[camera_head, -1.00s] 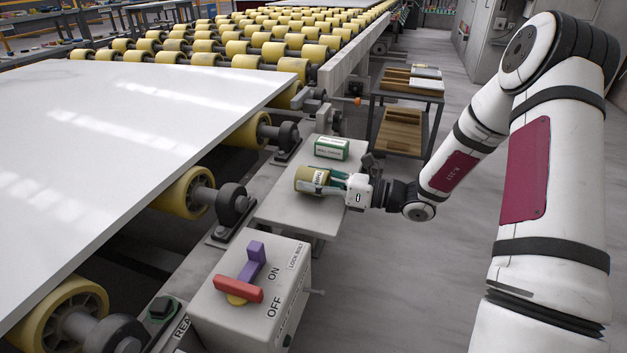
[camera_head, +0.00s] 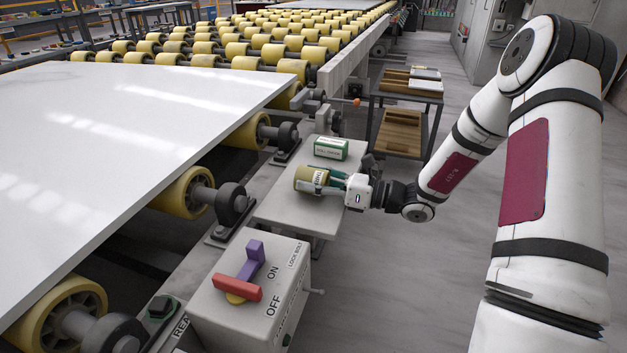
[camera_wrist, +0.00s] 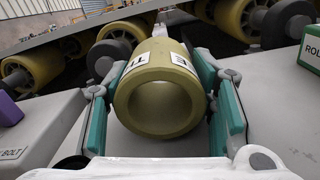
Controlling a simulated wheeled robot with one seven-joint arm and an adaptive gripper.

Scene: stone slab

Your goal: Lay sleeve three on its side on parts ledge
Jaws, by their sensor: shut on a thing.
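The sleeve (camera_head: 309,177) is a yellow hollow cylinder with a white label. It lies on its side at the parts ledge (camera_head: 280,213), a flat grey plate beside the rollers. My gripper (camera_head: 334,184) comes from the right and is shut on the sleeve. In the wrist view the sleeve (camera_wrist: 160,95) shows its open end toward the camera, between the two teal fingers of my gripper (camera_wrist: 160,100). Its label is partly visible, with "TH" readable. Whether its underside touches the ledge is hard to tell.
A green and white box (camera_head: 331,148) stands on the ledge behind the sleeve. A grey lock-bolt box (camera_head: 250,300) with a red and purple lever stands in front. A large white slab (camera_head: 130,140) rests on rollers at left. A shelf cart (camera_head: 405,110) stands behind.

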